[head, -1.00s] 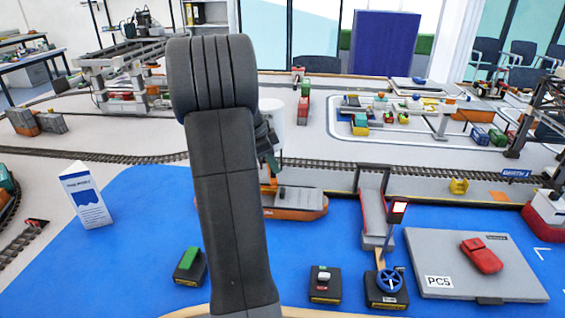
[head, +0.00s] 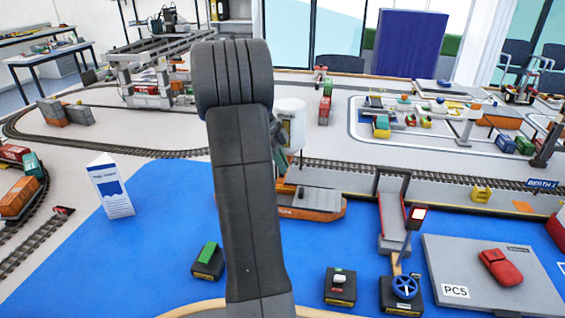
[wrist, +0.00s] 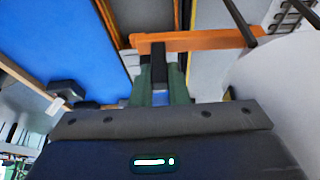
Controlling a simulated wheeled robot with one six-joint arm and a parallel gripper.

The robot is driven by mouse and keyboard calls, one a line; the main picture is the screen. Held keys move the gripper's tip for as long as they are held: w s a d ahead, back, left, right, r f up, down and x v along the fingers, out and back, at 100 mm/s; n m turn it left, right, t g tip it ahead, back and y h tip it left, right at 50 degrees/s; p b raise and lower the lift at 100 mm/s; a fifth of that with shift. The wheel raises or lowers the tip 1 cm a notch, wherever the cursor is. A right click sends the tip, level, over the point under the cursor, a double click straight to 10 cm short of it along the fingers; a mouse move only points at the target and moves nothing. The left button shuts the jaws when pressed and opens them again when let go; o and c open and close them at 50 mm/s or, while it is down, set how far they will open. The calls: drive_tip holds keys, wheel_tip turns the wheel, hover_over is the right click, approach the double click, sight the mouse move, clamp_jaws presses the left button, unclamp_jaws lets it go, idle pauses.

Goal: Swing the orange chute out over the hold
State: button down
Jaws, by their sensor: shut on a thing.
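The orange chute (wrist: 200,41) lies across the upper middle of the wrist view as a flat bar. A short dark handle (wrist: 159,68) stands at its left part. My gripper (wrist: 160,80), with green fingers, is shut on this handle from both sides. In the head view my arm hides most of the gripper and chute. The ship (head: 318,204), orange-hulled with a grey top, lies in the blue water partly behind my arm. Its hold is not clearly seen, so I cannot tell whether the chute is over it.
A white cylinder (head: 291,122) stands just right of my arm and fills the right of the wrist view (wrist: 285,95).

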drive_tip(key=c, duration=1.4)
unclamp_jaws()
drive_tip(key=shift+a, duration=0.1)
drive_tip(key=shift+r, duration=0.1)
drive_tip(key=p+v, duration=0.1)
drive_tip(key=v, duration=1.2)
drive_tip(key=shift+r+p, duration=0.3)
drive_tip(key=shift+p, duration=0.1)
drive_tip(key=b+x, duration=0.2)
drive_tip(key=x, duration=1.2)
drive_tip(key=shift+a, duration=0.1)
drive_tip(key=shift+r, duration=0.15)
